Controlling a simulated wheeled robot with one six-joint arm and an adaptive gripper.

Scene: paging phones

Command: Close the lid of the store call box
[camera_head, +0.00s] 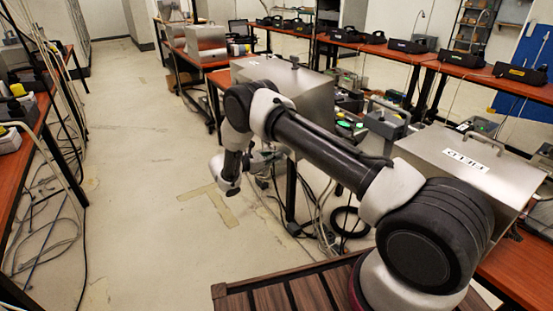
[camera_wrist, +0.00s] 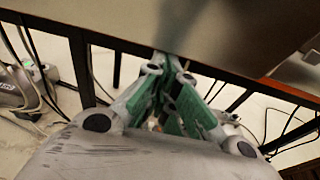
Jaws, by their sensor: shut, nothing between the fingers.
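A large brushed-metal box (camera_head: 312,98) stands in the middle of the head view, just beyond my arm, with a small dark handle or knob at its top. Another metal box (camera_head: 440,150) at the right bears a white label reading "FIELD". I see no label reading "store", so I cannot tell which box is the store call box. My gripper (camera_head: 264,156) is at the near left of the middle box, low and partly hidden by my arm. In the wrist view its green-padded fingers (camera_wrist: 167,60) are shut and empty, their tips close to a smooth metal surface (camera_wrist: 240,30); contact is unclear.
Red-brown tables (camera_head: 525,272) carry the boxes, with more metal boxes (camera_head: 206,42) at the back left. Cables (camera_head: 322,205) hang to the floor. The pale floor (camera_head: 130,130) at left is mostly open.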

